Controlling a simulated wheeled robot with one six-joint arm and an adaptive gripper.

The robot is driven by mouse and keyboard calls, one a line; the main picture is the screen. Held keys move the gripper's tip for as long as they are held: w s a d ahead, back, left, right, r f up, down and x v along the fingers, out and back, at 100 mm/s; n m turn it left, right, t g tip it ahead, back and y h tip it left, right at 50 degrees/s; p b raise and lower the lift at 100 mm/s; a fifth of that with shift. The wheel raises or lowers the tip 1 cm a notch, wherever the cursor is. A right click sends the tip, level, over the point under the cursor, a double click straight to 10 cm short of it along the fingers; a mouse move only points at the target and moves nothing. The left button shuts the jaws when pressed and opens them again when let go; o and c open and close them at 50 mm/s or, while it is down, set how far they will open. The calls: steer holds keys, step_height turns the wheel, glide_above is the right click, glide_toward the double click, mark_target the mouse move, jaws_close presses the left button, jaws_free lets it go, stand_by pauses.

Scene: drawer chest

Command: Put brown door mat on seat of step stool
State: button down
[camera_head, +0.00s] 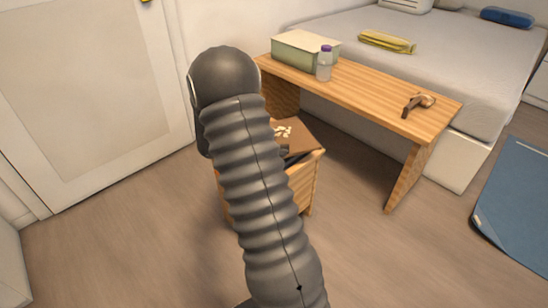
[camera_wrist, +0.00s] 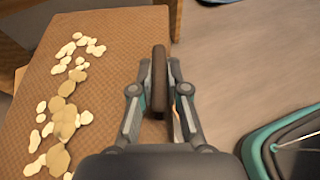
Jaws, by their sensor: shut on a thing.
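The brown door mat (camera_wrist: 100,40) has a fine weave and a cluster of cream pebble-like patches. It fills the left of the wrist view, and part of it shows behind my arm in the head view (camera_head: 304,138). My gripper (camera_wrist: 171,85) is shut on the mat's right edge. In the head view my arm hides most of the gripper. A low wooden piece (camera_head: 302,190), which looks like the step stool, stands under the mat. I cannot tell whether the mat rests on it or hangs just above.
A wooden bench (camera_head: 375,97) with a green box (camera_head: 298,54), a bottle (camera_head: 324,66) and a hammer-like tool (camera_head: 416,104) stands behind, beside the bed (camera_head: 460,60). A teal-rimmed object (camera_wrist: 275,150) is at lower right in the wrist view. A blue mat (camera_head: 520,200) lies right; floor between is clear.

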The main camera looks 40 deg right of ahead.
steer(key=w+f, duration=0.2)
steer(key=w, duration=0.1)
steer(key=shift+d, duration=0.4)
steer(key=shift+f, duration=1.9)
steer(key=c, duration=1.2)
jaws_free()
steer(key=shift+f, duration=0.1)
